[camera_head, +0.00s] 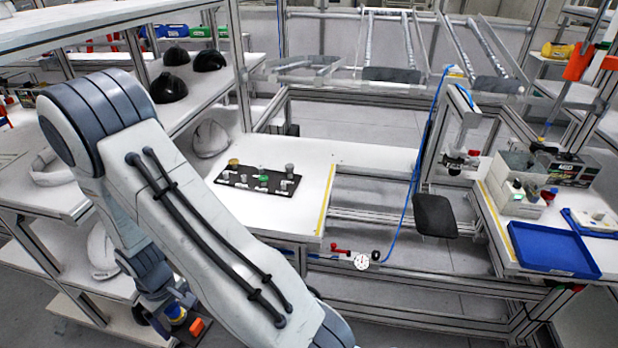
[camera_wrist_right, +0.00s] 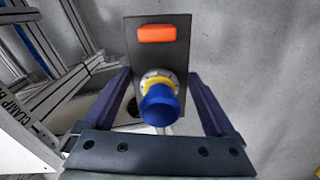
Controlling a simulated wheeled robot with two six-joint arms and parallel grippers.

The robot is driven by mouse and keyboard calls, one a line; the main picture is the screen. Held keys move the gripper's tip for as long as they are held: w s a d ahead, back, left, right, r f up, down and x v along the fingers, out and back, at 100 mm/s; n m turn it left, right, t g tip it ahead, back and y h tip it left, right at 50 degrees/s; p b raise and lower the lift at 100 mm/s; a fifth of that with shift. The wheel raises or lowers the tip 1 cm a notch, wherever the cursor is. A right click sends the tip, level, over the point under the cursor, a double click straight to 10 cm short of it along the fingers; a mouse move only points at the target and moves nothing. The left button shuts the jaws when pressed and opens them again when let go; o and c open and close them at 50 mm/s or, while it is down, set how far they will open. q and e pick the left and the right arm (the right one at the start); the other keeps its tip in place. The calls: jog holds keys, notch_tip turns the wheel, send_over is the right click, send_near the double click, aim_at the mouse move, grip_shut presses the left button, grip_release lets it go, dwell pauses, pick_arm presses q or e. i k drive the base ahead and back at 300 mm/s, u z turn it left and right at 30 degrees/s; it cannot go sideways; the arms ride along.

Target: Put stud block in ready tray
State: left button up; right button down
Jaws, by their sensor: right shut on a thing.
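My right gripper (camera_head: 176,299) hangs low at the left in the head view, at the end of my arm. In the right wrist view the gripper (camera_wrist_right: 160,88) has its two dark fingers on either side of a block: a dark plate (camera_wrist_right: 134,58) with an orange piece (camera_wrist_right: 157,33) and a blue and yellow round stud (camera_wrist_right: 160,105). It is shut on this block, which I take as the stud block. An empty blue tray (camera_head: 540,252) lies on the right bench; I cannot read its label. My left gripper is not in view.
A black board (camera_head: 232,180) with several small fittings lies on the middle white table. Shelves with black helmet shells (camera_head: 208,61) and white shells (camera_head: 211,138) stand at the left. Grey boxes (camera_head: 515,198) and a clamp fixture (camera_head: 458,158) stand near the blue tray. Metal frames surround the area.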

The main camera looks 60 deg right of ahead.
aim_at(538, 248)
jog(key=z, duration=2.6)
